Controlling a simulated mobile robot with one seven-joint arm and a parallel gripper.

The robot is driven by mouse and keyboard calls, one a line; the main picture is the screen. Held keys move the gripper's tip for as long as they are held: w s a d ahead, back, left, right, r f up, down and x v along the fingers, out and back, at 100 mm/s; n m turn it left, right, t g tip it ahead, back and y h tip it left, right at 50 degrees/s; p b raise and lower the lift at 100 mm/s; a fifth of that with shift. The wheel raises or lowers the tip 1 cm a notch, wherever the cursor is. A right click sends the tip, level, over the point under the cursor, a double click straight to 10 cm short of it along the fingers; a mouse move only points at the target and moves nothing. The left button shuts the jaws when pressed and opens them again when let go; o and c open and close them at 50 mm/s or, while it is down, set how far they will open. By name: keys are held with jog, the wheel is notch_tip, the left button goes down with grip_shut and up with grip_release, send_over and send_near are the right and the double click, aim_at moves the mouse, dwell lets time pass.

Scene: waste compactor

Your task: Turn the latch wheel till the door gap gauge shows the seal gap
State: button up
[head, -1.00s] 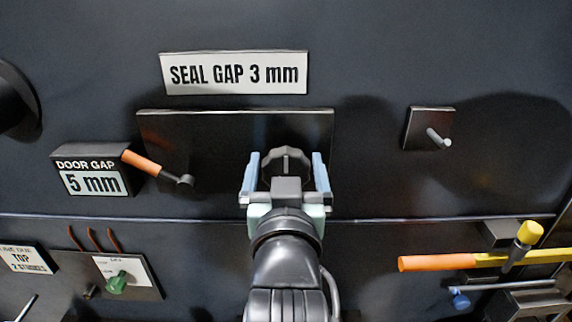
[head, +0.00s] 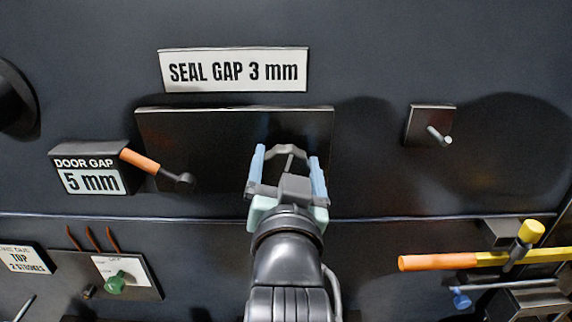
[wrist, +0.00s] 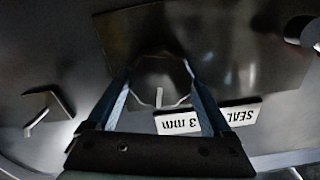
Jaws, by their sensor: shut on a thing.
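The latch wheel (head: 290,148) is a small dark many-sided ring in front of a dark plate. In the wrist view the wheel (wrist: 160,104) shows between my gripper's fingers (wrist: 162,92), with a pale spoke. The door gap gauge (head: 92,181) at the left reads 5 mm. The sign (head: 234,70) above the plate reads SEAL GAP 3 mm. My gripper hides the wheel's lower part in the head view.
An orange-handled lever (head: 140,161) stands between the gauge and the wheel. A small plate with a peg (head: 438,135) is to the right. Lower right is a yellow and orange bar (head: 450,261). Lower left is a panel with a green knob (head: 114,284).

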jog(key=m, duration=0.3)
jog(key=m+b, duration=0.1)
jog(key=m, duration=0.3)
jog(key=shift+d+f+b, duration=0.15)
jog(key=shift+f+b, duration=0.05)
jog(key=shift+b, duration=0.1)
jog(key=m+b, duration=0.1)
jog(key=m, duration=0.3)
jog(key=shift+f, duration=0.1)
jog(key=shift+d+f+m+b, duration=0.1)
jog(key=shift+m+b, duration=0.4)
jog(key=shift+m, duration=1.3)
jog(key=o, duration=1.1)
jog(key=shift+o, duration=0.2)
